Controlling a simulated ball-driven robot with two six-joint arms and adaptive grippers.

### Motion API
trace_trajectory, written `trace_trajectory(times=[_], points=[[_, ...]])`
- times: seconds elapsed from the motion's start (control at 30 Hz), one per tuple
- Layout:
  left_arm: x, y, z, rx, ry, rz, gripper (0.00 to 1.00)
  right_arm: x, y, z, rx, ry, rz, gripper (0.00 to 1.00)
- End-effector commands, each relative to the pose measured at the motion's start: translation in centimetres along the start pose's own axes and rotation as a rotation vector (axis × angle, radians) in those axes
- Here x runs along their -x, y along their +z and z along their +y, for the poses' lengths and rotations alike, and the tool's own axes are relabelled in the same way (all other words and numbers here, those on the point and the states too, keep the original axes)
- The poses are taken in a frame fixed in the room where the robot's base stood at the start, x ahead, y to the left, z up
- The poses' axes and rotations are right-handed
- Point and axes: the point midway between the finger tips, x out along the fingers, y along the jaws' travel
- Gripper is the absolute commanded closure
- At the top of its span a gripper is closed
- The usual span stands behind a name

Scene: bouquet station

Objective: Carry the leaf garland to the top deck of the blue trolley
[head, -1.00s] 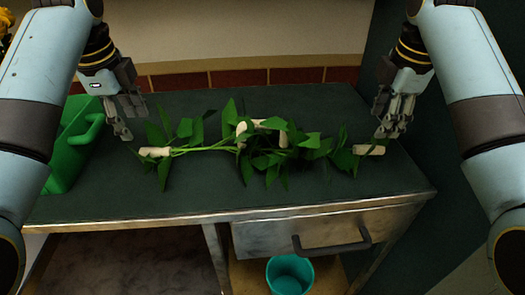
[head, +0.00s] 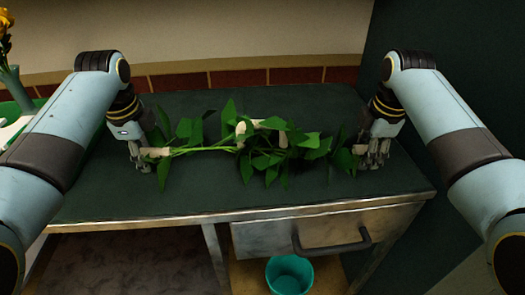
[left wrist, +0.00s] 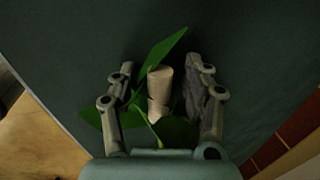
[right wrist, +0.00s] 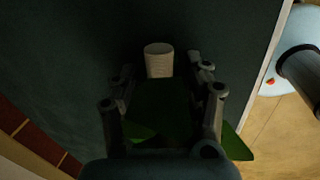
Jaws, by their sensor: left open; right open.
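The leaf garland (head: 265,160) lies across the dark worktop, green leaves along a stem with a pale wooden grip at each end. My left gripper (head: 142,160) is open at the garland's left end; in the left wrist view the pale grip (left wrist: 159,85) sits between its open fingers (left wrist: 160,90). My right gripper (head: 375,158) is open at the right end; in the right wrist view the other pale grip (right wrist: 159,62) shows between and just beyond its fingers (right wrist: 162,80). The blue trolley cannot be made out.
The worktop (head: 120,200) is clear in front of the garland. A drawer with a handle (head: 333,245) and a teal bucket (head: 290,275) are below its front edge. A vase with yellow flowers (head: 5,45) stands at the far left. A red tile strip (head: 240,78) runs along the back wall.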

Motion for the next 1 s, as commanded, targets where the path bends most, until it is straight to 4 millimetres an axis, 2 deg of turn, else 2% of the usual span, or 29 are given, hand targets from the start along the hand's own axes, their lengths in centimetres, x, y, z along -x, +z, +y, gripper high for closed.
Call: trace_trajectory(times=[0.17, 0.53, 1.0], points=[[0.03, -0.01, -0.02, 0.0, 0.0, 0.0, 0.52, 0.03, -0.01, 0.02, 0.0, 0.0, 0.0, 0.52], [0.04, -0.01, -0.01, 0.0, 0.0, 0.0, 1.0, 0.05, -0.01, 0.01, 0.0, 0.0, 0.0, 1.0], [0.06, 0.01, -0.02, 0.0, -0.001, 0.0, 1.0, 0.11, -0.02, 0.06, 0.0, 0.001, 0.001, 1.0]])
